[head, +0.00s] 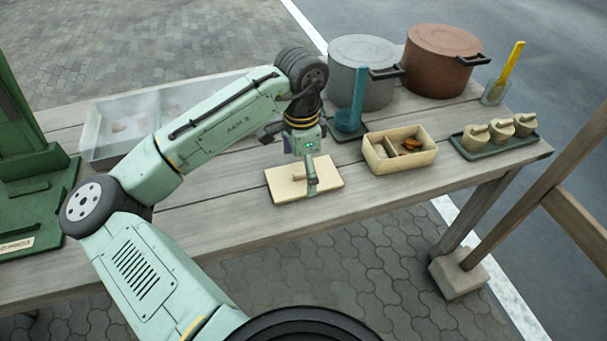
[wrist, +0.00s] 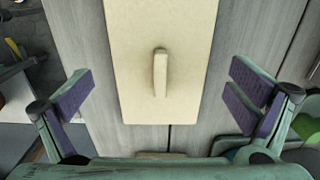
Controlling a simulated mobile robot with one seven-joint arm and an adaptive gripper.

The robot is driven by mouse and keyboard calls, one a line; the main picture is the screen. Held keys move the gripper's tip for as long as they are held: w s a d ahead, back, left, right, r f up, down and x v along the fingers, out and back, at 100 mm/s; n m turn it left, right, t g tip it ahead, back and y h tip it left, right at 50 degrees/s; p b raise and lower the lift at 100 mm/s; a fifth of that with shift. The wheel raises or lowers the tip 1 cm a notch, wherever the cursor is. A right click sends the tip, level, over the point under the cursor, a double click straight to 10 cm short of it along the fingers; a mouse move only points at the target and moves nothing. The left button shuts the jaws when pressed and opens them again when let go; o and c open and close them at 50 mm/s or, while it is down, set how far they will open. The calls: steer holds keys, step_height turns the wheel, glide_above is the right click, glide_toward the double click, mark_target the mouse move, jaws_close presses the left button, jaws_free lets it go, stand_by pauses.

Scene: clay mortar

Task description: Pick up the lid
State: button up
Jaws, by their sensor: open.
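The lid (head: 283,187) is a flat, pale tan rectangular board with a small bar handle on top. It lies flat on the wooden table, and in the wrist view the lid (wrist: 138,85) runs up from the middle past the top edge. Its handle (wrist: 160,72) stands near the middle of that view. My gripper (head: 311,181) is over the lid, with its jaws wide apart and nothing between them. In the wrist view my gripper's purple-padded fingers (wrist: 158,90) are on either side of the handle, apart from it. One finger partly hides the lid in the head view.
An open tan box (head: 428,160) with small pieces inside stands right of the lid. A teal ladle (head: 358,95), grey pot (head: 352,63) and brown pot (head: 440,65) are behind. A clear case (head: 122,125) lies left.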

steer(key=shift+f, duration=0.3)
steer(key=shift+c, duration=0.4)
jaws_close()
stand_by(0.8)
